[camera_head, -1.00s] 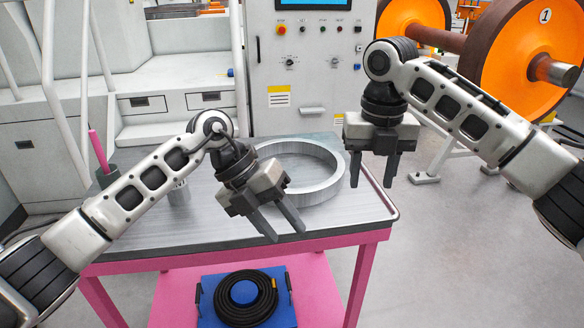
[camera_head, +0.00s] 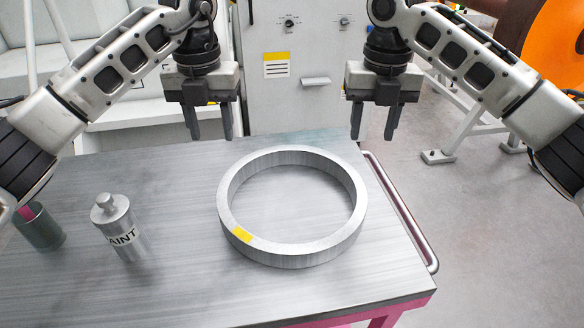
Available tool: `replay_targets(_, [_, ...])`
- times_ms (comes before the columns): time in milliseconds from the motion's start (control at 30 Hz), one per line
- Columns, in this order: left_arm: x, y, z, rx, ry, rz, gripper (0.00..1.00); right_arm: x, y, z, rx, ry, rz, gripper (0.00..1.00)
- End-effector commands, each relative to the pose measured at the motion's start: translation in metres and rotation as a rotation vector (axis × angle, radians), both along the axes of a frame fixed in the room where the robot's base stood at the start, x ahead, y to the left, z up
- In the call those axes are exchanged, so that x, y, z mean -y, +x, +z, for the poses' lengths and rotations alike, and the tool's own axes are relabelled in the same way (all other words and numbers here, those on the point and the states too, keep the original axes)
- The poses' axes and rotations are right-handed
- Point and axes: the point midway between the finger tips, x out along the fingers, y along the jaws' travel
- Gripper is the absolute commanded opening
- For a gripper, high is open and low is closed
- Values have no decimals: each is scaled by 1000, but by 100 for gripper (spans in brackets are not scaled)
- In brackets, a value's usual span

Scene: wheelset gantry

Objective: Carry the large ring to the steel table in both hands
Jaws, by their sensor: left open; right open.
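The large ring (camera_head: 230,224) is a wide grey metal hoop with a yellow patch on its near left rim. It lies flat on the steel table (camera_head: 180,290), toward the table's right side. My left gripper (camera_head: 210,122) is open and empty, pointing down above the ring's far left side. My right gripper (camera_head: 374,122) is open and empty, pointing down above the far right side. Neither gripper touches the ring.
A rail (camera_head: 402,212) runs along the right edge. A control cabinet (camera_head: 300,95) stands behind. The table's near part is clear.

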Motion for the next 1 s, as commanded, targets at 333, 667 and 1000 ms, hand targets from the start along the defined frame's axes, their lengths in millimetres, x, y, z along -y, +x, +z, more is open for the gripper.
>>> replay_targets(333, [0, 0, 0, 0, -2, -2, 44, 0, 0, 0, 0, 0, 0, 44])
replay_targets(667, [0, -1, -34, -4, -1, -3, 44, 0, -1, -34, -3, -2, 0, 44])
replay_targets(1000, [1, -2, -102, -4, -2, -2, 44, 1, -2, -102, -4, -1, -1, 44])
